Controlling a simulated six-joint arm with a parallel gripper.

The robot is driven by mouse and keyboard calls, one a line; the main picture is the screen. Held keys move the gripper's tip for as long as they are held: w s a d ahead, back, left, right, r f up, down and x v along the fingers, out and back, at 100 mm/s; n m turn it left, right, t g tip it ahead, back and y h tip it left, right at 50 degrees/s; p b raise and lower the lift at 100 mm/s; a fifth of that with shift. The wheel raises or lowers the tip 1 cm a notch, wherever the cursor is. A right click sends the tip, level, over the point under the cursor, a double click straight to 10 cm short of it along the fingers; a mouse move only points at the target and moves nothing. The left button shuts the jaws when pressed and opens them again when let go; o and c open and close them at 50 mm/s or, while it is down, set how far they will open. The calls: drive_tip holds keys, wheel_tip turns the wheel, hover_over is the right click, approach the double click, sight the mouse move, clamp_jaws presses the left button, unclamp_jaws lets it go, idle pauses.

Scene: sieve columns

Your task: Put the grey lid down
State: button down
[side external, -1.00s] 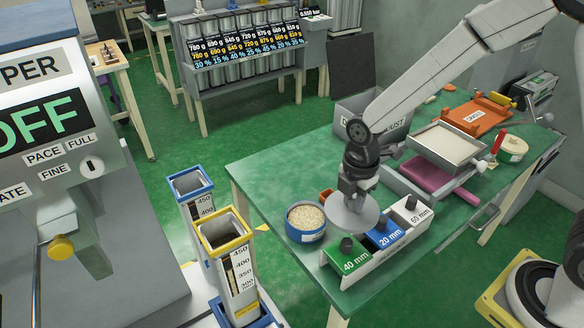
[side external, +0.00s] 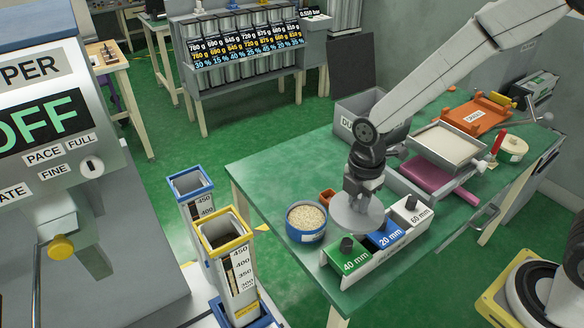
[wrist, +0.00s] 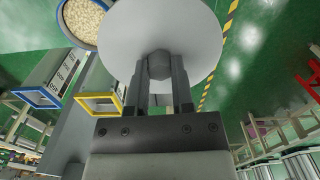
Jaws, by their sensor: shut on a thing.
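The grey lid (side external: 352,218) is a flat round disc. My gripper (side external: 362,185) is shut on it and holds it over the near part of the green table (side external: 262,172). In the wrist view the lid (wrist: 192,30) fills the upper middle, with its knob between the fingers of my gripper (wrist: 159,72). In the side view the lid covers part of the area beside the blue tub of pale grains (side external: 306,218). I cannot tell how far its underside is from the table.
A white holder with green 40 mm (side external: 350,262), blue 20 mm (side external: 385,236) and white 60 mm (side external: 412,212) blocks stands close on the right. A small orange-brown box (side external: 327,196) is behind. A yellow-rimmed column (side external: 225,232) stands off the table, at left.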

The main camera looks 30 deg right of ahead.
drive_tip(key=d+f, duration=0.4)
drive_tip(key=d, duration=1.3)
drive_tip(key=shift+d+f+m, duration=0.2)
drive_tip(key=shift+d+m, duration=0.1)
drive_tip(key=shift+m, duration=0.1)
drive_tip(key=shift+w+d+f, duration=0.45)
drive_tip(key=shift+w+f, duration=1.1)
drive_tip(key=shift+w, duration=0.65)
drive_tip(key=shift+w+d+f, duration=0.5)
drive_tip(key=shift+w+f, duration=1.05)
drive_tip(key=shift+w, duration=0.6)
drive_tip(key=shift+w+d+f, duration=0.45)
drive_tip(key=shift+w+f, duration=1.1)
drive_tip(key=shift+w, duration=0.65)
